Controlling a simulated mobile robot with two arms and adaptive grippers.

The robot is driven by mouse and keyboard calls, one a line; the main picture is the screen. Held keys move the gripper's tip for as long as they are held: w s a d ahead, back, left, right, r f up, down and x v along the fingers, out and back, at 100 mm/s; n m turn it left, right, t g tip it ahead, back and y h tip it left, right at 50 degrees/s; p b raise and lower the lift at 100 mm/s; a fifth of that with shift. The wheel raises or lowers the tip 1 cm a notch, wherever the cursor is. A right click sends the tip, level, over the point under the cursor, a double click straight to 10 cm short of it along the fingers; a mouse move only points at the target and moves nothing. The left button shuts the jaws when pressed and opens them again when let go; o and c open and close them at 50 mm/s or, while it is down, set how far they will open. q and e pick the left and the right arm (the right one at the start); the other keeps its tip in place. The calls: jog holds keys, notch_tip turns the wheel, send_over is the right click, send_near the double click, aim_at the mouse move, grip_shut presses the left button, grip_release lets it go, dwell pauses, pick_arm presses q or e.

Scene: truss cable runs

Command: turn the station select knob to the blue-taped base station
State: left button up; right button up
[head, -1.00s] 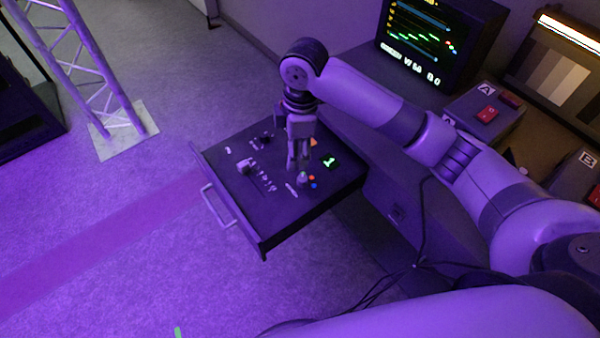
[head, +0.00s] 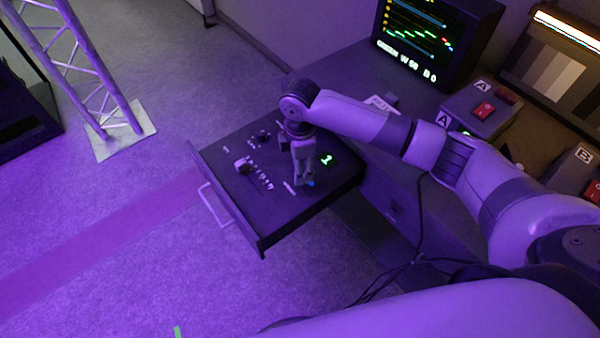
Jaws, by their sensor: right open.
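The open drawer panel (head: 228,190) carries several small controls and a green lit digit display (head: 326,159) reading 1. My right gripper (head: 303,184) points down at the panel's right part, with its jaws open. The station select knob is hidden behind the gripper or too small to pick out there. A blue dot (head: 310,184) shows beside the fingertips. Whether the fingers touch the knob cannot be told. My left gripper is not in view.
A monitor (head: 426,40) with coloured traces stands at the back. Boxes with red switches (head: 484,110) sit on the desk at right. A metal truss (head: 85,70) stands on the floor at left. Cables hang below my arm. The floor left of the drawer is clear.

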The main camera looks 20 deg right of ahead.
jog(key=shift+f, duration=1.9)
jog(key=shift+c, duration=0.5)
grip_shut()
